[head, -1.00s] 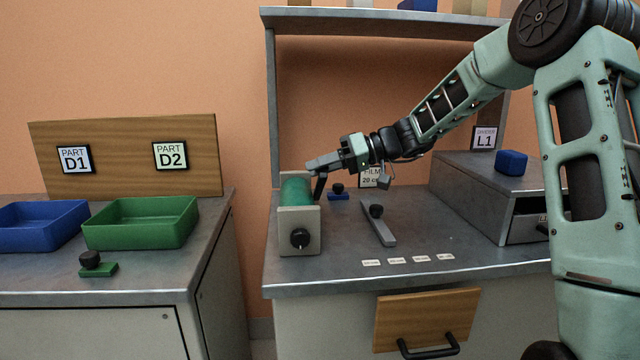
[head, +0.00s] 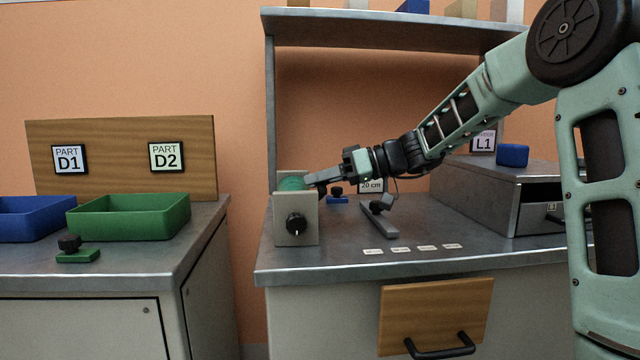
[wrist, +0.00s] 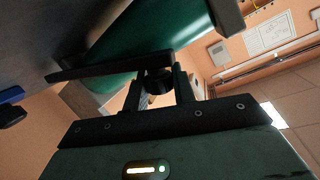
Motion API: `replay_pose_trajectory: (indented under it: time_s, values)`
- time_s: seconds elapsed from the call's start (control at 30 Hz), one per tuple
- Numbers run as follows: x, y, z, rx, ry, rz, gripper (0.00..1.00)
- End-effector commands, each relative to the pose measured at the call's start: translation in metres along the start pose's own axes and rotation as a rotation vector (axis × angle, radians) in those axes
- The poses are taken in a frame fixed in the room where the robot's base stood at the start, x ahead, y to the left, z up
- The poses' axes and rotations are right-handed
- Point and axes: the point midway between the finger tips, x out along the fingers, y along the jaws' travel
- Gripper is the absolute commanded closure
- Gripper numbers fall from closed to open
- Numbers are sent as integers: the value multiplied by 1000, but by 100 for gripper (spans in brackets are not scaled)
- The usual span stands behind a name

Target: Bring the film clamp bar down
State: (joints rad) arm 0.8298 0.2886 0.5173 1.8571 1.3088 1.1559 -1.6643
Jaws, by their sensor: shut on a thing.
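The film dispenser has a grey end block (head: 296,226) with a black knob, standing at the left of the bench. Its green roll (head: 291,183) shows just above the block, and fills the top of the wrist view (wrist: 150,35). A dark bar (wrist: 100,68), which looks like the film clamp bar, crosses beside the roll in the wrist view. My gripper (wrist: 160,92) is shut on a round black piece at this bar, seemingly its handle. In the head view my gripper (head: 316,181) is low at the roll's right side; the bar is mostly hidden there.
A grey bar with a black knob (head: 380,222) lies on the bench right of the dispenser. A small blue knobbed piece (head: 337,196) sits behind. A grey drawer box (head: 480,188) stands at the right. Green (head: 130,222) and blue trays are on the left bench.

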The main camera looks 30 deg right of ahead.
Motion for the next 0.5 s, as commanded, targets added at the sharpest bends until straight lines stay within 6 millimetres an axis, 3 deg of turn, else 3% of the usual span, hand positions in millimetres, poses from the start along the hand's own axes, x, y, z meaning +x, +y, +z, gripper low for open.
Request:
replay_pose_trajectory:
  time_s: [0.27,0.3,0.37,0.5]
  values:
    - [-1,0,0,0,0,1,100]
    - [-1,0,0,0,0,1,68]
    - [-1,0,0,0,0,1,52]
    - [0,0,0,0,0,1,52]
